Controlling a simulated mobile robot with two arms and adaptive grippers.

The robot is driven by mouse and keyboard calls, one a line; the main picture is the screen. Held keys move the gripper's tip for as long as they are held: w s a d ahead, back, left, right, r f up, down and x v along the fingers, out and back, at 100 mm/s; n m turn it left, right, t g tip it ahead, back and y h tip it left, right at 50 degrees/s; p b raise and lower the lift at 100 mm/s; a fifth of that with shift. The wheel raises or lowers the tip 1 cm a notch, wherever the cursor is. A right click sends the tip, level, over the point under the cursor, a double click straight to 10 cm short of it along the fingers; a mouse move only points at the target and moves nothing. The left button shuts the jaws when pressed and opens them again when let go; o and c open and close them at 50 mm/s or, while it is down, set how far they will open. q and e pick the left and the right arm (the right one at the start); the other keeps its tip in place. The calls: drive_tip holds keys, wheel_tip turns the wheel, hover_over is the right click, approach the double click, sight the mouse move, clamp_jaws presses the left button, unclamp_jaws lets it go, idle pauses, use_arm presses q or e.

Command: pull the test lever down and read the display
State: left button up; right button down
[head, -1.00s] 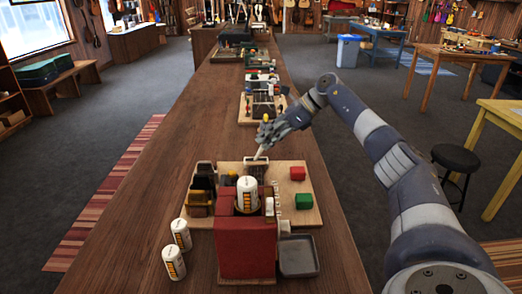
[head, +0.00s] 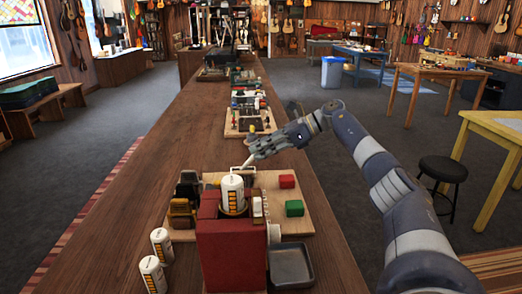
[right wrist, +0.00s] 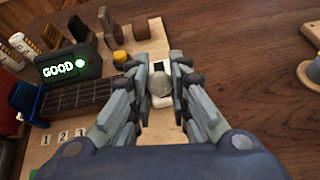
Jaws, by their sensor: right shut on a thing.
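My right gripper (head: 250,154) reaches in over the far edge of the wooden test board (head: 272,192). In the right wrist view its fingers (right wrist: 160,98) are shut on the pale round knob of the test lever (right wrist: 159,83), one finger on each side. In the head view the lever shows only as a thin pale piece below the fingertips. The dark display (right wrist: 67,66) reads "GOOD" in lit letters beside a bright green-white light. In the head view the display's face is not readable. My left gripper is not in view.
A red box (head: 232,250) stands at the board's near side, with a white cylinder (head: 232,192) upright behind its top. Two similar cylinders (head: 161,244) stand on the bench at left. Red (head: 287,181) and green blocks (head: 294,208) and a grey tray (head: 291,265) are to the right.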

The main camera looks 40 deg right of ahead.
drive_tip(key=c, duration=1.5)
unclamp_jaws()
drive_tip(key=shift+d, duration=0.1)
drive_tip(key=shift+o, duration=0.2)
drive_tip(key=v, duration=1.2)
drive_tip(key=shift+s, duration=0.15)
